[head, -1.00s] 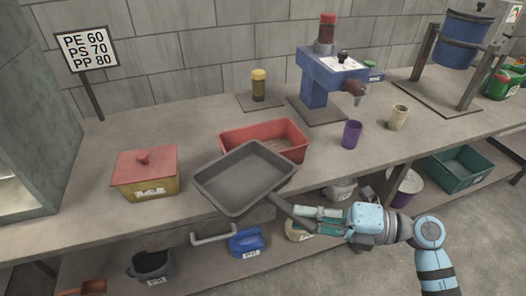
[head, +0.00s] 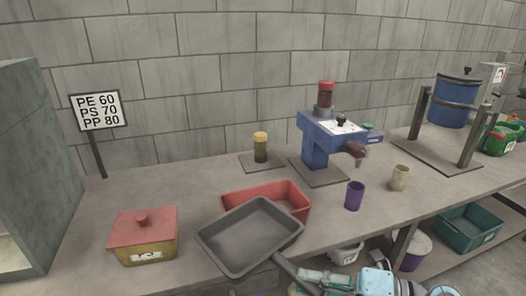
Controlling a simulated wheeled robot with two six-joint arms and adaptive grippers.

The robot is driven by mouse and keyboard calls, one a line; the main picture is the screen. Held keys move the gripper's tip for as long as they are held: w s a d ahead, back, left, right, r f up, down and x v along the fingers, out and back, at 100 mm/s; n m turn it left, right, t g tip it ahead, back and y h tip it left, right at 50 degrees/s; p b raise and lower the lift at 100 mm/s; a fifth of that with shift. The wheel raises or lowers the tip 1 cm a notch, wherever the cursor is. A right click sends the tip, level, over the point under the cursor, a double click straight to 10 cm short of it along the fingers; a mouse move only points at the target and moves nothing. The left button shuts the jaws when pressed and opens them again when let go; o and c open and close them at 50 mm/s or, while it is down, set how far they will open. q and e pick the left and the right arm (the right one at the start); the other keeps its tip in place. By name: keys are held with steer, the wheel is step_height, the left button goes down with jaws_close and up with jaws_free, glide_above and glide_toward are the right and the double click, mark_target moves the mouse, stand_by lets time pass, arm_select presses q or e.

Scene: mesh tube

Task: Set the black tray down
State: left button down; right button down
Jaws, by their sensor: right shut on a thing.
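The black tray (head: 250,237) is a dark grey, empty, shallow rectangular pan with a handle at its lower right. It overlaps the front of the red tray (head: 285,191) and the bench's front edge in the head view. Whether it touches either, I cannot tell. My right gripper (head: 309,276) is at the bottom of the head view, shut on the tray's handle (head: 284,263). My left gripper is not in view.
A yellow box with a red lid (head: 143,237) stands left of the tray. A purple cup (head: 354,196) and a beige cup (head: 400,177) stand to the right. A blue machine (head: 318,143) is behind. Bare bench (head: 190,190) lies between box and red tray.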

steer(key=w+d+r+m+t+h+p, duration=0.1)
steer(key=d+r+m+t+h, duration=0.15)
steer(key=d+r+t, duration=0.45)
steer(key=s+d+f+m+g+p, duration=0.1)
steer(key=s+d+f+p, duration=0.1)
steer(key=s, duration=0.3)
steer(key=shift+s+f+g, duration=0.15)
steer(key=shift+f+g, duration=0.25)
steer(key=shift+f, duration=0.25)
stand_by(1.5)
